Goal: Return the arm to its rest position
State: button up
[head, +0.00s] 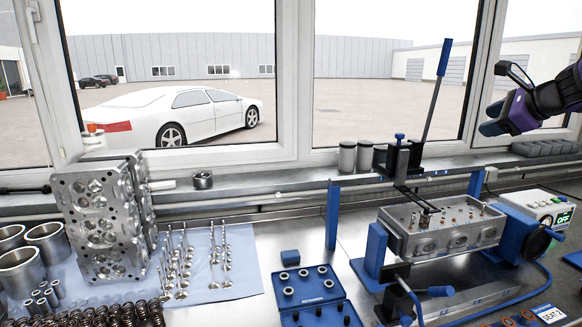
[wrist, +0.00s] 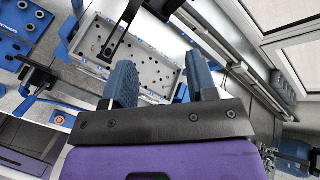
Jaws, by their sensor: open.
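My gripper (head: 494,119) is raised at the right of the head view, in front of the window and above the bench. It points left and holds nothing that I can see. In the wrist view its two blue fingers (wrist: 162,84) stand apart with empty space between them. My purple and black arm enters from the right edge of the head view. The cylinder head (head: 440,232) sits clamped in the blue fixture below and left of my gripper, and it also shows beyond the fingers in the wrist view (wrist: 100,43).
A blue-handled lever (head: 437,88) rises from the fixture, left of my gripper. A controller (head: 549,210) reading OFF stands at the right. A blue tray (head: 308,287), several valves (head: 180,265) and an upright cylinder head (head: 100,222) occupy the bench. The window frame (head: 487,70) is close behind my gripper.

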jog(key=s+a+f+n+g, duration=0.1)
jog(key=s+a+n+g, duration=0.1)
jog(key=s+a+n, duration=0.6)
jog(key=s+a+f+n+g, duration=0.25)
jog(key=s+a+n, duration=0.3)
jog(key=a, duration=0.55)
jog(key=s+a+f+n+g+h, duration=0.1)
jog(key=s+f+n, duration=0.1)
jog(key=s+n, duration=0.3)
jog(key=s+a+f+n+g+h, duration=0.1)
jog(key=s+f+n+h, duration=0.1)
jog(key=s+n, duration=0.4)
jog(key=s+f, duration=0.1)
jog(key=s, duration=0.4)
jog(key=shift+a, duration=0.35)
